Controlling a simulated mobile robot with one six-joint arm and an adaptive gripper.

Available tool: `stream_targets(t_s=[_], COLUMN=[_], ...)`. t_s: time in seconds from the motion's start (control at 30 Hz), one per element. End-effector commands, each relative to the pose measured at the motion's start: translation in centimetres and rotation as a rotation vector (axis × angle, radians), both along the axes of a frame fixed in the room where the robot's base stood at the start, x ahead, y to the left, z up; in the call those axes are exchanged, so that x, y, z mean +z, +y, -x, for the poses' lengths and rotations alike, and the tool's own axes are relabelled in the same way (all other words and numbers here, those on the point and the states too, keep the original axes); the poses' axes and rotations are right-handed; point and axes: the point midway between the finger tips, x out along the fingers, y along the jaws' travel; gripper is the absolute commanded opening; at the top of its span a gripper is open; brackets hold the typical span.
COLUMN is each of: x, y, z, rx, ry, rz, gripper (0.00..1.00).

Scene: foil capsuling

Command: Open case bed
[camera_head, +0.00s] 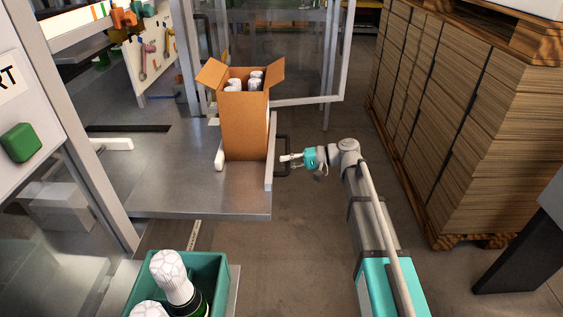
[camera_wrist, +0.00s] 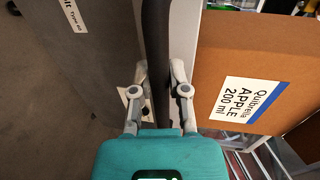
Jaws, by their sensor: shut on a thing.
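The case bed is a grey metal table (camera_head: 200,198) with a pale upright side rail (camera_head: 271,150) at its right edge. A black handle (camera_head: 283,143) sticks out from that rail's outer side. My gripper (camera_head: 287,159) is at the handle, to the right of the bed. In the wrist view the dark handle bar (camera_wrist: 156,60) runs between the two fingers, and my gripper (camera_wrist: 159,80) is shut on it. An open cardboard case (camera_head: 245,125) stands upright on the bed against the rail, with several white-capped bottles (camera_head: 255,80) inside. The case's label (camera_wrist: 248,104) shows in the wrist view.
A green crate (camera_head: 215,268) with foil-topped bottles (camera_head: 172,277) stands at the front. Stacked flat cardboard (camera_head: 470,120) on a pallet fills the right side. A clear guard door (camera_head: 338,60) stands open behind the case.

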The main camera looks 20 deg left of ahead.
Motion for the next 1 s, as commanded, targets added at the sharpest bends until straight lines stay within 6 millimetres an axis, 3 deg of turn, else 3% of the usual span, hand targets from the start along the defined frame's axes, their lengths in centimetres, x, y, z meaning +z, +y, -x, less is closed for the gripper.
stream_targets(t_s=[0.07, 0.1, 0.27, 1.0], x=[-0.09, -0.09, -0.06, 0.12], y=[0.26, 0.32, 0.42, 0.0], z=[0.26, 0.31, 0.37, 0.24], rx=[0.008, 0.009, 0.01, 0.012], ry=[0.0, 0.0, -0.001, 0.0], rz=[0.003, 0.003, 0.002, 0.001], gripper=[0.0, 0.29, 0.57, 0.57])
